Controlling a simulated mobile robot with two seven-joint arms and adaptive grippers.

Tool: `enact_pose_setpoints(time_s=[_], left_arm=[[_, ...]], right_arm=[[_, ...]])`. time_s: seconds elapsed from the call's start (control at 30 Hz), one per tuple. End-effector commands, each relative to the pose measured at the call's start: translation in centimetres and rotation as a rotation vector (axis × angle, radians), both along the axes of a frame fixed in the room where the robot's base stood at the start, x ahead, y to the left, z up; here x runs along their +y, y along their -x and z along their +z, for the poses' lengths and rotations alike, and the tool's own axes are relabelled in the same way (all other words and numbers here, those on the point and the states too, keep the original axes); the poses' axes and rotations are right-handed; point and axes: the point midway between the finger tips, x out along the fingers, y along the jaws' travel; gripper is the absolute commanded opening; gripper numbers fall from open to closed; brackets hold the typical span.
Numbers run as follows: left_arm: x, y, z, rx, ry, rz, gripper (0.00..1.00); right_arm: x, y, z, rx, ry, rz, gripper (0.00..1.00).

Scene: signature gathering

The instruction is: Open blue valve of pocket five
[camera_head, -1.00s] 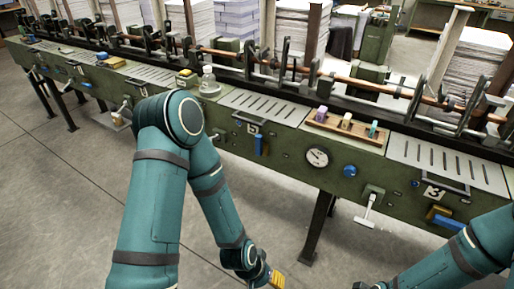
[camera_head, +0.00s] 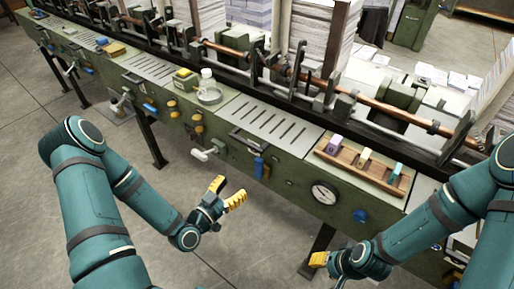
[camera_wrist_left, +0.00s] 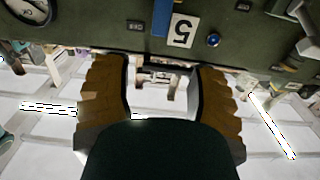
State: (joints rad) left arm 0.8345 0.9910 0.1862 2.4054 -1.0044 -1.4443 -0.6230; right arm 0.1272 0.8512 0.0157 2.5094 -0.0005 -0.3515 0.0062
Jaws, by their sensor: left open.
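The blue valve (camera_head: 259,167) is a blue handle hanging vertically on the green front of the machine. It also shows in the left wrist view as a blue bar (camera_wrist_left: 162,18) beside a white label with the number five (camera_wrist_left: 183,31). My left gripper (camera_head: 229,191) is open and empty, with yellow fingertips. It is in front of the machine, below and left of the valve, apart from it. In the left wrist view its two fingers (camera_wrist_left: 162,80) stand wide apart. One yellow fingertip of my right gripper (camera_head: 318,259) shows low in the head view; its opening is unclear.
A round gauge (camera_head: 325,193) and a blue knob (camera_head: 360,215) sit right of the valve. A white-ended lever (camera_head: 200,155) sticks out left of it. A wooden tray (camera_head: 330,162) with coloured blocks lies on top. The floor before the machine is clear.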

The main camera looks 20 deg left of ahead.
Motion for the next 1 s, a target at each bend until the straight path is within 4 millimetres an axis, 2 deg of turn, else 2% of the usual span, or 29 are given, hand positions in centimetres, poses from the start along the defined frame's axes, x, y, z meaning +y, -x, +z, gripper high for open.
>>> enact_pose_setpoints(time_s=[0.17,0.7,1.0], left_arm=[[-0.5,-1.5,0.1,-0.008,-0.001,-0.001,0.57],[-3.9,-10.8,0.0,-0.005,0.0,0.0,0.57],[-4.7,-12.8,0.0,-0.003,0.001,0.0,0.57]], right_arm=[[0.0,0.1,0.0,0.001,0.0,-0.001,0.47],[0.0,0.1,-0.2,0.002,0.0,0.001,0.47],[0.0,0.1,-0.3,0.002,0.0,0.002,0.47]])
